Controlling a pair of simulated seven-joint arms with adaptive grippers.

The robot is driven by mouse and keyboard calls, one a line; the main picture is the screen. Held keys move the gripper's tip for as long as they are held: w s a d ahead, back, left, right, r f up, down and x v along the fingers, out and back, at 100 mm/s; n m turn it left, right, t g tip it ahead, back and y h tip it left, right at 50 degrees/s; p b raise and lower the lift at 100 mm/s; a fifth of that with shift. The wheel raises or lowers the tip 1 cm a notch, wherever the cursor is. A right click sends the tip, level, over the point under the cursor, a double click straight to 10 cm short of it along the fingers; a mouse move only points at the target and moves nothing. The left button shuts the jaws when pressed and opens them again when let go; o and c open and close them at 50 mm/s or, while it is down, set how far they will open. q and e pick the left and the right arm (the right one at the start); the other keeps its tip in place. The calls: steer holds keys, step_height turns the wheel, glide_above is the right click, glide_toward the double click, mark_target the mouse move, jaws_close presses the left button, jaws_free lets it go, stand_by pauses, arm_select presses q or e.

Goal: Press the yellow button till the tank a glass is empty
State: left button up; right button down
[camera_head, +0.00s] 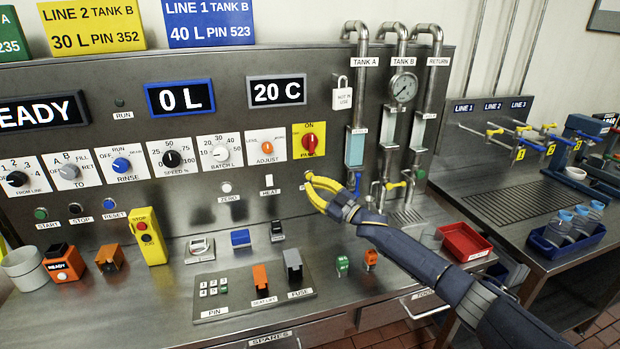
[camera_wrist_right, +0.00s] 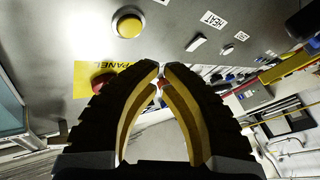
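The round yellow button (camera_wrist_right: 127,22) with a pale rim is on the panel in the right wrist view. In the head view, my right gripper's fingertips cover most of the spot where it seems to be. The tank A glass (camera_head: 355,149) shows pale blue liquid. My left gripper is out of view.
A HEAT switch (camera_head: 270,192) and a ZERO button (camera_head: 226,187) are left of the gripper. A red tray (camera_head: 464,240) sits on the bench. The bench front has free room.

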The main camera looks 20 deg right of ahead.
mark_target(299, 172)
steer(key=shift+w, duration=1.6)
steer(key=shift+w, duration=0.15)
stand_by(0.4)
steer(key=shift+w, duration=0.3)
steer(key=shift+w, duration=0.45)
stand_by(0.9)
steer(key=shift+s, duration=0.2)
stand_by(0.3)
steer(key=shift+s, duration=0.7)
steer(key=shift+s, duration=2.5)
